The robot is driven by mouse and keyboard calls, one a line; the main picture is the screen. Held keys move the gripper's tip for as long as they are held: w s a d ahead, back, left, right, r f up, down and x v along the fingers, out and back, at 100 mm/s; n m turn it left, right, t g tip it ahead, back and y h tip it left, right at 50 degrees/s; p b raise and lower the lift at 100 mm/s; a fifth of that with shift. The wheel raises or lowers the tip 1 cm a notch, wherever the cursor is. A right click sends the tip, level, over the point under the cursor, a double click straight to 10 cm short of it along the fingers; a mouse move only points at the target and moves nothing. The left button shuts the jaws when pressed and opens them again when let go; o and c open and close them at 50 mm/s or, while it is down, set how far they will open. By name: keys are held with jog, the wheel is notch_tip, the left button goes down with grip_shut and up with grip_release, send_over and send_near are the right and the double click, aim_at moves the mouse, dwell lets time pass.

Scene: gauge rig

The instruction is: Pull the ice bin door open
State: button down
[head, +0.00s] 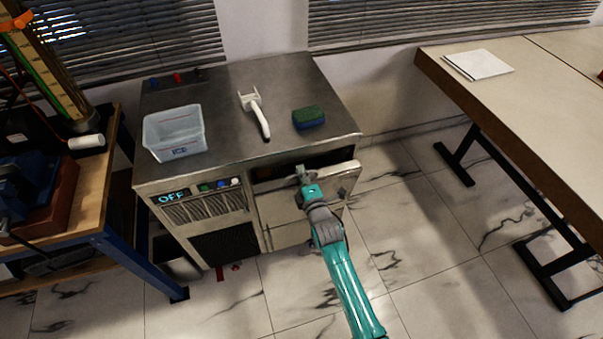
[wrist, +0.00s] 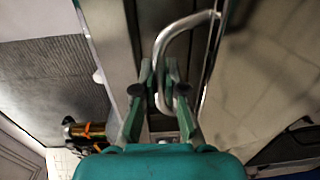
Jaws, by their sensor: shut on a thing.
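The ice bin door (head: 279,207) is a pale metal panel at the right front of the steel-topped machine (head: 222,105). Its top edge stands out from the machine front, and a dark gap (head: 325,160) shows behind it, so the door is partly open. My gripper (head: 304,177) is at the door's upper part, reaching in from the front. In the wrist view, my gripper (wrist: 160,75) has its fingers closed around a curved metal handle (wrist: 180,32). The handle is mostly hidden by my gripper in the head view.
On the machine top are a clear bin (head: 174,132), a white scoop (head: 256,112) and a green-blue sponge (head: 309,117). A workbench (head: 105,185) stands close on the left. A table (head: 500,95) is on the right. Tiled floor is clear in front.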

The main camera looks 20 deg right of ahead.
jog(key=s+f+t, duration=0.2)
jog(key=s+f, duration=0.1)
jog(key=s, duration=0.5)
jog(key=s+f+t, duration=0.2)
jog(key=s+f, duration=0.1)
jog(key=s, duration=0.5)
jog(key=s+f, duration=1.6)
jog(key=f, duration=0.4)
jog(key=shift+s, duration=0.1)
jog(key=c, duration=1.2)
grip_release()
